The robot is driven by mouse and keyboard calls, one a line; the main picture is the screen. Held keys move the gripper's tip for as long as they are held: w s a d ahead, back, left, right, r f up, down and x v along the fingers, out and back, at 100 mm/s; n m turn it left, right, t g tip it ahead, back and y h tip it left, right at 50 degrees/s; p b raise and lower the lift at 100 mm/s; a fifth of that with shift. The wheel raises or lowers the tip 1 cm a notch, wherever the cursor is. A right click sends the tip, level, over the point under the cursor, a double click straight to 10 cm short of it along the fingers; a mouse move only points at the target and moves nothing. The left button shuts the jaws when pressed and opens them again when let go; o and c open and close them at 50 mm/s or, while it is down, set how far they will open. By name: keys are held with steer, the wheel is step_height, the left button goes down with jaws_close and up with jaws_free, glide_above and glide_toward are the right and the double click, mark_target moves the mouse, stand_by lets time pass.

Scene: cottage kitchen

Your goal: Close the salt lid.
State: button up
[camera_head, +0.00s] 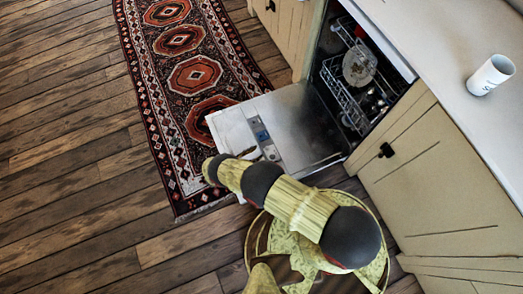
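A white canister (491,75) with dark lettering starting with "S" stands on the countertop at the far right. Its lettering is too small to read in full. I cannot make out a separate lid on it, open or closed. My arm reaches out low over the floor, in front of the open dishwasher and well left of the canister. Small dark parts of my gripper (246,154) seem to show at the arm's far end, by the dishwasher door. Its fingers are too small and partly hidden to tell whether they are open or shut.
The dishwasher door (292,113) is folded down into the room beside my arm. A wire rack (348,83) with dishes is inside. The pale countertop (440,40) is otherwise clear in view. A patterned rug (195,75) lies on the wooden floor (60,130).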

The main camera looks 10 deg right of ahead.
steer(key=shift+v, duration=1.65)
